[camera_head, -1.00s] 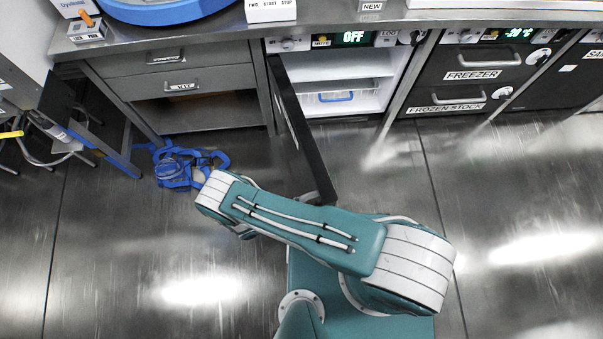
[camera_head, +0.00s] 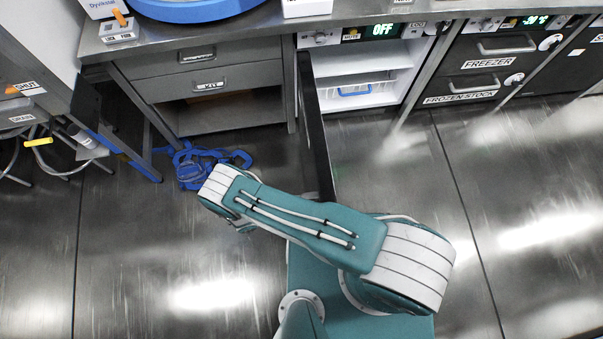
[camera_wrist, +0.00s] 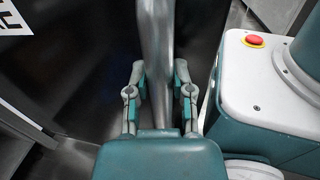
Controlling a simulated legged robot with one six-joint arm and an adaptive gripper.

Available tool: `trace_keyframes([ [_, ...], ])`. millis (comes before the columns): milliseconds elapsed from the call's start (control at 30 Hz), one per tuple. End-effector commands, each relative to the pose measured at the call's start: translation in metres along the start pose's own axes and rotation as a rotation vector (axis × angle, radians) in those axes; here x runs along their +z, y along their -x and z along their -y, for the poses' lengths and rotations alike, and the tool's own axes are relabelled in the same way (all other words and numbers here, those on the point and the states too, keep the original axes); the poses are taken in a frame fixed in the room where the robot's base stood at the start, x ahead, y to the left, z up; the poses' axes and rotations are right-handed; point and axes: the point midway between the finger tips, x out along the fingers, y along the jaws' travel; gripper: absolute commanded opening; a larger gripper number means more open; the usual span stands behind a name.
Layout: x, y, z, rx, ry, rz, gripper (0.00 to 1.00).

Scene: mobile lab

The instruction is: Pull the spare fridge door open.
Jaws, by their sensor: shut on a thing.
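The spare fridge (camera_head: 365,62) under the bench shows a green "OFF" display, and its white inside with a wire basket is in sight. Its dark door (camera_head: 315,130) stands wide open, hinged on the left and pointing out towards me. In the wrist view the dark door panel (camera_wrist: 75,75) fills the left side. My gripper (camera_wrist: 158,88) has its fingers on both sides of the metal door handle (camera_wrist: 155,40) and is shut on it. In the head view my arm hides the gripper and handle.
Blue straps (camera_head: 195,165) lie on the floor left of the door. A blue-legged stand (camera_head: 120,147) is at the left. Drawers (camera_head: 205,75) are left of the fridge, and a freezer (camera_head: 487,65) is to its right. The floor (camera_head: 400,180) right of the door is clear.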

Motion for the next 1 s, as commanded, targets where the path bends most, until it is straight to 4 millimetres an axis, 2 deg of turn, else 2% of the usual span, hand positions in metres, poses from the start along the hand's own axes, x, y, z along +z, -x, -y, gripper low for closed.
trace_keyframes([
  [333,0.0000,0.0019,-0.0023,0.004,-0.002,0.001,0.00],
  [367,0.0000,0.0020,-0.0024,0.004,-0.002,0.001,0.34],
  [400,0.0000,0.0021,-0.0024,0.004,-0.002,0.001,0.52],
  [433,0.0000,0.0021,-0.0023,0.004,-0.001,0.001,0.65],
  [1000,-0.0002,0.0037,-0.0013,0.003,0.000,0.003,0.65],
])
